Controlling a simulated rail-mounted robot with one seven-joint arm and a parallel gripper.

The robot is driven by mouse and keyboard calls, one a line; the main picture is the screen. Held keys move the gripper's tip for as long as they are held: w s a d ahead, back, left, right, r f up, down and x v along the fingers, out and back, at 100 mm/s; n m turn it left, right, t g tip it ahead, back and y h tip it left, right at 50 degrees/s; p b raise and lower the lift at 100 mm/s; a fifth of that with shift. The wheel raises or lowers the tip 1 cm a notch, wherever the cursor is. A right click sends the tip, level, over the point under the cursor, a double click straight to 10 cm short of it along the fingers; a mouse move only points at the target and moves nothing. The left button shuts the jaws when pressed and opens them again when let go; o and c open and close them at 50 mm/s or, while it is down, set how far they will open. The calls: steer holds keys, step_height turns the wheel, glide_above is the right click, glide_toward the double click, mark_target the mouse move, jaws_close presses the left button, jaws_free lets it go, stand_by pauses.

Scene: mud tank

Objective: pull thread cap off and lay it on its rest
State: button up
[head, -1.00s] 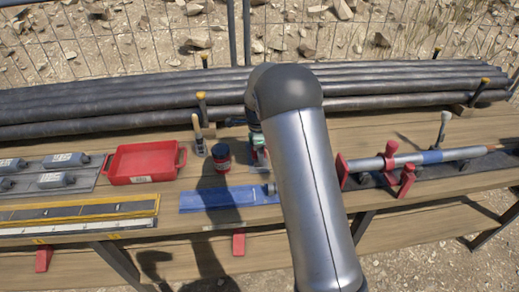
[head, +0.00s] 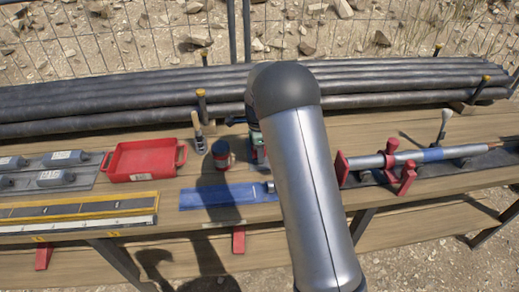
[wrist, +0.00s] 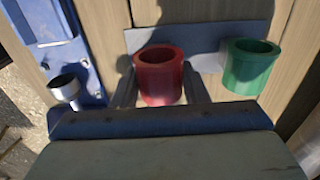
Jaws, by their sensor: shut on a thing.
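A red cap (wrist: 160,75), hollow with a thick rim, sits between the two fingers of my gripper (wrist: 161,88) in the wrist view. My gripper is shut on it. A green cap (wrist: 250,68) of like shape stands to its right on a grey plate (wrist: 205,45). The red cap is over or on this plate's left part; I cannot tell whether it touches it.
Long dark pipes (head: 150,107) line the back.

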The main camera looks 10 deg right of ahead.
steer(key=o, duration=0.9)
steer(key=r, duration=1.7)
steer(key=shift+a+r+b, duration=0.15)
steer(key=shift+a+b, duration=0.1)
steer(key=shift+b, duration=0.1)
